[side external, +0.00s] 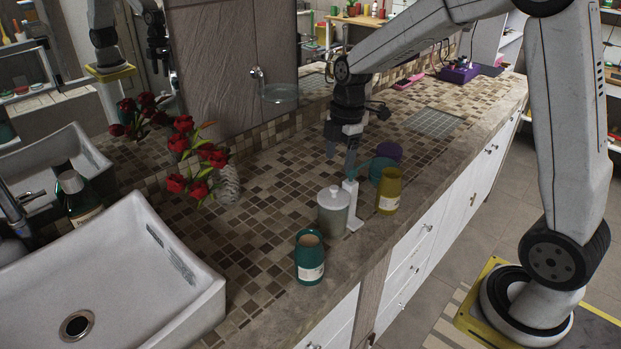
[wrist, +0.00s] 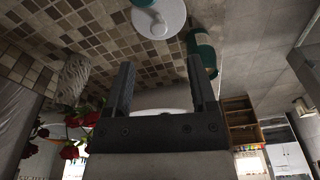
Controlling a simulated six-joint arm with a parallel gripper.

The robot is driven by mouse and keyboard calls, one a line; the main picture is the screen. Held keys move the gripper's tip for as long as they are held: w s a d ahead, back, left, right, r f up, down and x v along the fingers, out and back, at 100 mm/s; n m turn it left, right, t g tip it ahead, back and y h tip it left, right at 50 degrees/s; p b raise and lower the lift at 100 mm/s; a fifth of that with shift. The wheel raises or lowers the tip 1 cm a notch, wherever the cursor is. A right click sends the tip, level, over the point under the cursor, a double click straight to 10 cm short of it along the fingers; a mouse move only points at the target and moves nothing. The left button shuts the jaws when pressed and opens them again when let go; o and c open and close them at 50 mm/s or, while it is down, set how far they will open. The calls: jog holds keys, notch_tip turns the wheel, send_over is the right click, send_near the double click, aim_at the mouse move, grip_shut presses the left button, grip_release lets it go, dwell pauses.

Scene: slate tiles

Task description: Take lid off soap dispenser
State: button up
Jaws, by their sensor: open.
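The lidded jar (side external: 333,216), grey with a pale lid and knob (side external: 334,192), stands upright on the tiled counter; it looks like the soap dispenser. Its round white lid (wrist: 160,18) shows at the top edge of the wrist view, partly cut off, with the knob facing the camera. The lid sits on the jar. My gripper (side external: 341,158) is open and empty, above the counter and behind the jar in the side view. In the wrist view its two fingers (wrist: 160,68) point toward the lid, apart from it.
A dark green container (side external: 310,262) stands in front, also in the wrist view (wrist: 203,52). Red flowers in a vase (side external: 228,186) and a sink (side external: 130,265) are left.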

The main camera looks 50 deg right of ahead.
aim_at(335, 187)
jog(key=shift+f, duration=0.1)
jog(key=shift+w+a+f, duration=0.1)
jog(key=shift+a+f, duration=0.1)
jog(key=shift+f, duration=1.7)
jog(key=shift+w+a+f, duration=0.1)
jog(key=shift+a+f, duration=0.1)
jog(key=shift+f, duration=1.7)
grip_shut()
